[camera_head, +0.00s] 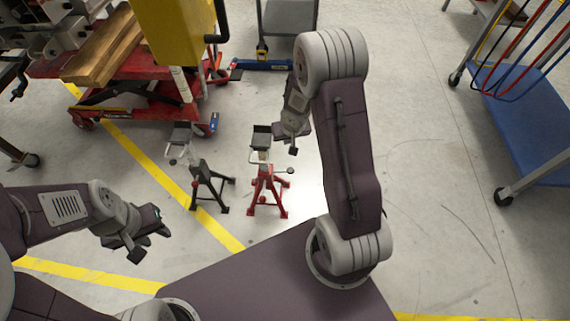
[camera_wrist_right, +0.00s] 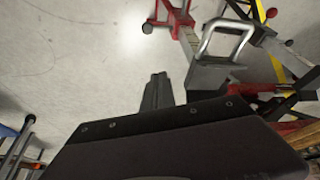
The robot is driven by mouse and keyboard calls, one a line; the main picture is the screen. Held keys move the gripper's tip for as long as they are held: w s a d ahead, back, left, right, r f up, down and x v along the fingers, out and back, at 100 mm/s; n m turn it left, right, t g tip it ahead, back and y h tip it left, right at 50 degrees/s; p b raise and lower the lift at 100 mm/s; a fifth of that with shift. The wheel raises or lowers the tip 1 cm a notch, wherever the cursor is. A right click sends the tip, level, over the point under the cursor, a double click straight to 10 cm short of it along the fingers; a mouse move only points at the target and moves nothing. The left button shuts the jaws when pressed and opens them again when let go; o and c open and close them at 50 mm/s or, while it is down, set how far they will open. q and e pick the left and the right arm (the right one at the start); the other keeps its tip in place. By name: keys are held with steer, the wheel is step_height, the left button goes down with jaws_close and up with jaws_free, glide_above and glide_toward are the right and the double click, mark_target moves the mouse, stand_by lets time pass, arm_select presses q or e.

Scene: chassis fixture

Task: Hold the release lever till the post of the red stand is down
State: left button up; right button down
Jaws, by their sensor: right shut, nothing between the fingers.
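The red stand (camera_head: 267,187) stands on the floor in the middle of the head view. Its pale post carries a dark saddle (camera_head: 262,138) above the red legs. The release lever (camera_head: 290,170) sticks out to the right and ends in a round knob. In the right wrist view the red stand (camera_wrist_right: 178,14) is at the top, with its post and saddle in front. My right gripper (camera_head: 292,149) is shut and empty, above and right of the lever, apart from it. Its fingers (camera_wrist_right: 158,88) show in the wrist view. My left gripper (camera_head: 146,244) hangs empty at lower left, seemingly open.
A black stand (camera_head: 207,187) stands just left of the red one. A red cart (camera_head: 140,100) with wooden blocks and a yellow box (camera_head: 178,30) are behind. A blue-shelved trolley (camera_head: 530,115) is at right. The floor between the red stand and the trolley is clear.

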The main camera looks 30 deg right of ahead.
step_height(320, 180, down, 10)
steer(key=s+d+g+b, duration=0.1)
steer(key=b, duration=0.4)
steer(key=shift+s+d+f+b, duration=0.2)
steer(key=shift+s+b, duration=0.15)
steer(key=shift+s, duration=0.05)
steer(key=b, duration=0.4)
glide_above(291, 171)
steer(key=f, duration=0.5)
steer(key=shift+s+a+f, duration=0.1)
steer(key=shift+s+f, duration=0.2)
steer(key=shift+f, duration=0.05)
steer(key=shift+w+f, duration=0.2)
steer(key=shift+f, duration=0.2)
